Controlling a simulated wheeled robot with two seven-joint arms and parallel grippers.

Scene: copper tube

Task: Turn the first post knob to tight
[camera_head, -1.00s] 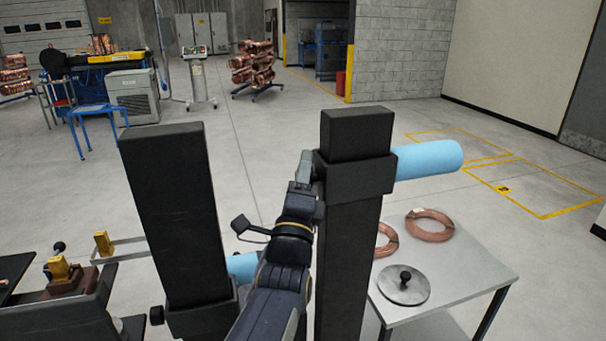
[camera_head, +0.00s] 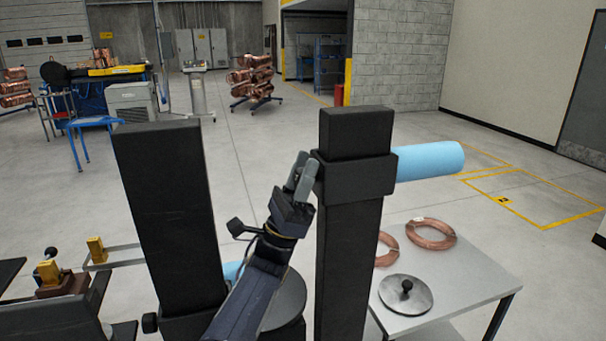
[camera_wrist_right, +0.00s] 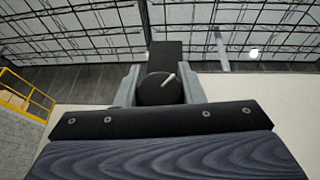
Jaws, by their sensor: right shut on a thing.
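Two black upright posts stand before me, the left post (camera_head: 165,200) and the right post (camera_head: 345,260). A black collar (camera_head: 362,178) with a light blue roller (camera_head: 430,161) is on the right post. My right gripper (camera_head: 303,168) is at the left side of this collar, its fingers tilted. In the right wrist view, the fingers are shut around a round black knob (camera_wrist_right: 155,90) with a white mark pointing up and right. The knob is hidden behind the fingers in the head view. My left gripper is not seen.
A grey table (camera_head: 455,280) at right holds copper coils (camera_head: 431,234) and a round metal lid (camera_head: 405,295) with a black knob. Another black knob (camera_head: 150,322) is low on the left post. A brown block with a yellow part (camera_head: 49,272) sits at far left.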

